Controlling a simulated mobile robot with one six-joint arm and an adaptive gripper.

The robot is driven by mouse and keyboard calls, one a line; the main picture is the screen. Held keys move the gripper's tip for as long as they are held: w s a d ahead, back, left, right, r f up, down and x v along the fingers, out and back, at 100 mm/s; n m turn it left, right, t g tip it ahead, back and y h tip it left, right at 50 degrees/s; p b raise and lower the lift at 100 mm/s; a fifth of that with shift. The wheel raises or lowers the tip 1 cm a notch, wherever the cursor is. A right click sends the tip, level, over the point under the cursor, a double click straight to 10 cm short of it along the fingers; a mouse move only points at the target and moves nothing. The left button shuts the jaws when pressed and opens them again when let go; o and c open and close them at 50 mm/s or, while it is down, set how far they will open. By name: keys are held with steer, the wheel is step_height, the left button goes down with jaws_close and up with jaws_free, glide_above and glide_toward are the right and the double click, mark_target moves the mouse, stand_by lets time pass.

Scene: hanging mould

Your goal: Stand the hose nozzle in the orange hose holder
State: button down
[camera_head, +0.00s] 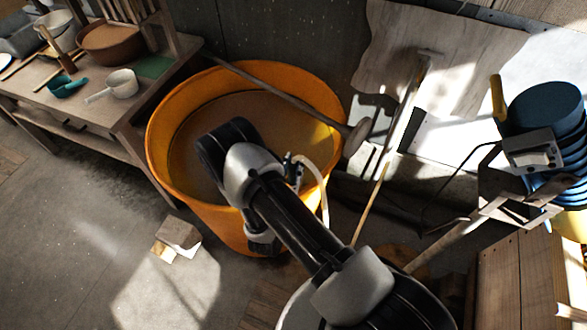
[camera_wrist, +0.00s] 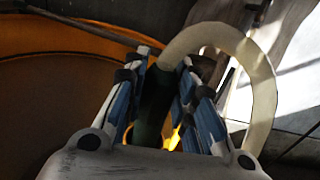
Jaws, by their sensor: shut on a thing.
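The hose nozzle (camera_wrist: 153,105) is a dark green piece between my gripper's fingers (camera_wrist: 162,75) in the wrist view, roughly upright. My gripper is shut on it. A pale cream hose (camera_wrist: 262,72) leaves its top and loops over to the right. The hose (camera_head: 323,190) also shows in the head view, beside my arm at the tub's right rim. My arm hides most of the gripper there. A bright orange patch (camera_wrist: 174,138) shows between the fingers; I cannot tell whether it is the hose holder. No separate orange holder is clear in the head view.
A big orange tub (camera_head: 165,170) stands behind my arm, with a long wooden handle across its rim. A workbench (camera_head: 120,115) with pots is at left. Blue buckets (camera_head: 548,105) are stacked at right. Blocks (camera_head: 178,235) lie on the floor, which is mostly clear at lower left.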

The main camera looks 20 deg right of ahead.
steer(key=shift+f, duration=0.55)
steer(key=shift+f+b, duration=0.35)
steer(key=c, duration=1.3)
jaws_free()
